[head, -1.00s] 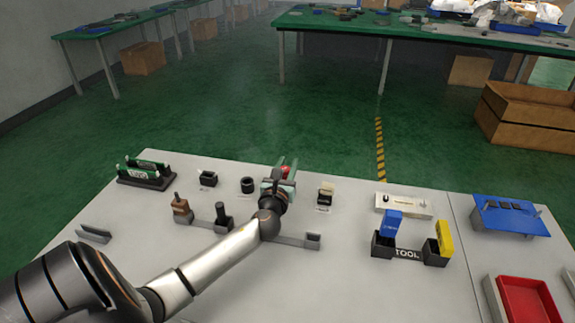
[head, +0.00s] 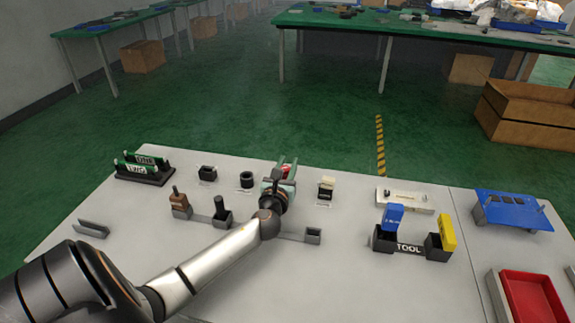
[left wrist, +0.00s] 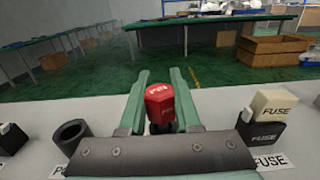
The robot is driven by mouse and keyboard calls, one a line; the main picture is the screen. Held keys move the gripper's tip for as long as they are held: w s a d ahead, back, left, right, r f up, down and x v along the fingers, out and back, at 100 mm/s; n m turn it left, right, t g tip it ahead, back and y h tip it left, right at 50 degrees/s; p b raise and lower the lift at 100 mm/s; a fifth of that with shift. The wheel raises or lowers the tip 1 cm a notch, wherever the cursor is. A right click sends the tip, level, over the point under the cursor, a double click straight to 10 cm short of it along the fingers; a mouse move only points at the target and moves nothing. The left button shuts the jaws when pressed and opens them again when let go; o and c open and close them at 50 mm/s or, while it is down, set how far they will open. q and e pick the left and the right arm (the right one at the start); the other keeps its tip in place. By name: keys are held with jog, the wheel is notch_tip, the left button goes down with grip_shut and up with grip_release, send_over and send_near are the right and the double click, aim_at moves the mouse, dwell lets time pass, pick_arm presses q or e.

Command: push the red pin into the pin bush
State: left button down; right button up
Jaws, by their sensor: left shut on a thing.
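The red pin (left wrist: 158,104), a red block-shaped head with white lettering, stands between the two green fingers of my left gripper (left wrist: 160,96) in the left wrist view. The gripper is shut on it. Its lower end is hidden by the gripper body. In the head view, the red pin (head: 286,168) shows only as a small patch between the fingers of my left gripper (head: 283,172). The pin bush (head: 247,180), a black hollow cylinder, stands on the table just left of the gripper. It also shows in the left wrist view (left wrist: 73,133), empty and apart from the pin. My right gripper is out of view.
A fuse holder with a cream fuse (head: 327,185) stands close right of the gripper. A black square socket (head: 207,173) is left of the bush. A lever fixture (head: 221,209) lies nearer. The tool holder (head: 408,246) and red tray (head: 532,296) are farther right.

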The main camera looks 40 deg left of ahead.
pick_arm(q)
jog(key=c, duration=0.5)
grip_release()
jog(key=shift+f, duration=0.15)
jog(key=shift+c, duration=0.2)
notch_tip(320, 180, up, 3)
jog(key=shift+f+p, duration=0.2)
jog(key=shift+p, duration=0.55)
jog(key=s+d+r+p, duration=0.3)
jog(key=s+d+r, duration=0.6)
jog(key=s+r, duration=0.1)
jog(key=shift+s+r+p, duration=0.2)
jog(key=shift+s+p, duration=0.2)
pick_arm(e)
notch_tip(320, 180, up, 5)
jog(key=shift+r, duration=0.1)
